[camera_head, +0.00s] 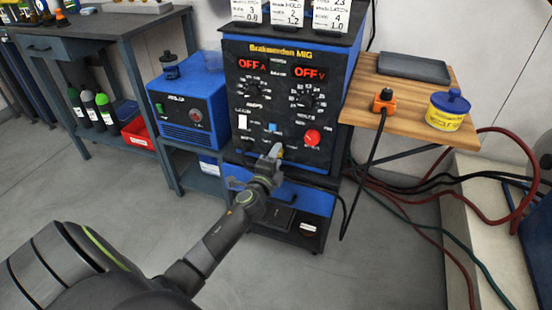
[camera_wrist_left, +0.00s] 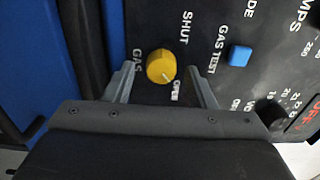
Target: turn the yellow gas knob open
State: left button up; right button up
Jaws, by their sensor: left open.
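The yellow gas knob (camera_wrist_left: 161,66) sits on the black front panel of the welder (camera_head: 290,90). In the wrist view a short pale mark shows on its edge on the side of the OPEN lettering. The SHUT lettering is on another side. In the head view the knob (camera_head: 280,151) is a small yellow spot, partly hidden by my left gripper (camera_head: 270,157). My left gripper is open in front of the panel, with one finger on each side of the knob. Gaps show between the fingers and the knob in the wrist view. My right gripper is out of view.
A blue gas test button (camera_wrist_left: 240,56) and a red knob (camera_head: 312,137) are near the yellow knob. A blue box unit (camera_head: 188,112) stands left of the welder. A wooden shelf (camera_head: 415,105) holds an orange plug and yellow tub. Cables and hoses lie at the right.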

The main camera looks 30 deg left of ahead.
pick_arm(q)
jog(key=shift+s, duration=0.1)
jog(key=v, duration=1.7)
jog(key=shift+d+p, duration=0.15)
jog(key=shift+p, duration=0.15)
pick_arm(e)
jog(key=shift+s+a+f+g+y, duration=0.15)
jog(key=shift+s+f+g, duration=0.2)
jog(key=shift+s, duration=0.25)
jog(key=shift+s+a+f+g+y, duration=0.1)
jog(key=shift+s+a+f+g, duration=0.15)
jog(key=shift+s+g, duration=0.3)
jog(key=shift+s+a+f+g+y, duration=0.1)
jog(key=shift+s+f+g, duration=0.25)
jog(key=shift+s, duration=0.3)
pick_arm(q)
jog(key=shift+s, duration=0.1)
